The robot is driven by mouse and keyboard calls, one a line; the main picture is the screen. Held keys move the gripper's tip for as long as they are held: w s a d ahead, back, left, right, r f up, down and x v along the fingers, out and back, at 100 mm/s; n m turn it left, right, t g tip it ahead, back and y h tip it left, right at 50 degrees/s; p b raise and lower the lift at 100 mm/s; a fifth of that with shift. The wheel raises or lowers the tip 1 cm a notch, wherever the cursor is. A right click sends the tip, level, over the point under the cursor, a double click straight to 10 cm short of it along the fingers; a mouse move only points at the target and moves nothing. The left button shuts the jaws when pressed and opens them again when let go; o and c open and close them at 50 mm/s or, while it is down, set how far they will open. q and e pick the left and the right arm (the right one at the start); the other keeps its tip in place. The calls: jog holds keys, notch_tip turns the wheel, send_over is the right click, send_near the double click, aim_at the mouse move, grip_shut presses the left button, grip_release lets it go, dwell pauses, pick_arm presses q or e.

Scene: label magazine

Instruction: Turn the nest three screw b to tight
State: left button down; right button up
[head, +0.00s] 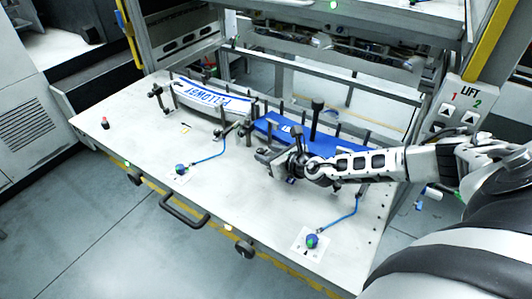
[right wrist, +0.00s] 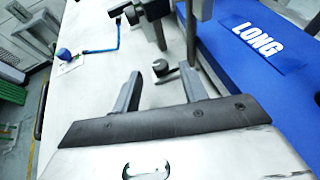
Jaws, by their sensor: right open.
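My right gripper (head: 276,167) is open, low over the table in front of the blue label stack (head: 283,130). In the right wrist view, its two fingers (right wrist: 161,82) stand apart with nothing between them in grip. A small grey round-headed screw or knob (right wrist: 160,68) shows just beyond and between the fingertips; whether a finger touches it I cannot tell. No marking shows which screw is nest three screw b. The blue stack also shows in the wrist view (right wrist: 292,95), with "LONG" printed on it. My left gripper is not in view.
A white label stack with blue letters (head: 212,97) stands left among dark posts. A tall black post (head: 317,118) rises by the blue stack. Blue-corded knobs sit on white squares at the left (head: 181,169) and front right (head: 312,241). The table front (head: 240,205) is clear.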

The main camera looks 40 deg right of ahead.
jog(key=shift+w+f, duration=0.3)
jog(key=shift+w, duration=0.45)
grip_shut()
